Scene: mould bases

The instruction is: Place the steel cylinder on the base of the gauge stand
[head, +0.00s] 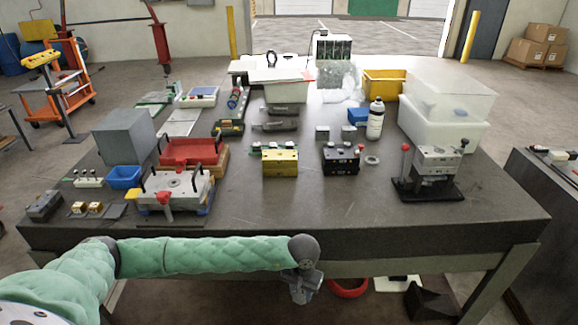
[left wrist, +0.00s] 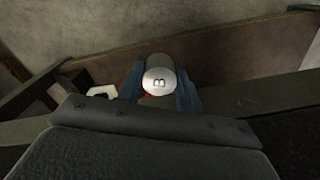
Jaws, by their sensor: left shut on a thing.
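My left gripper (head: 301,292) hangs in front of the table's front edge, below the tabletop. In the left wrist view its blue fingers (left wrist: 161,88) are shut on the steel cylinder (left wrist: 158,80), whose round pale end with a dark letter faces the camera. In the head view I cannot make the cylinder out clearly. What looks like the gauge stand (head: 430,192) is at the right of the table: a black base with a grey block and a red-knobbed lever on it. My right gripper is not in view.
The dark table (head: 330,215) has a clear strip along its front. A yellow block (head: 280,163), a black block (head: 341,160), a white bottle (head: 375,122) and clear bins (head: 440,130) stand farther back. A red tray (head: 190,152) and clamp fixture (head: 175,190) are at left.

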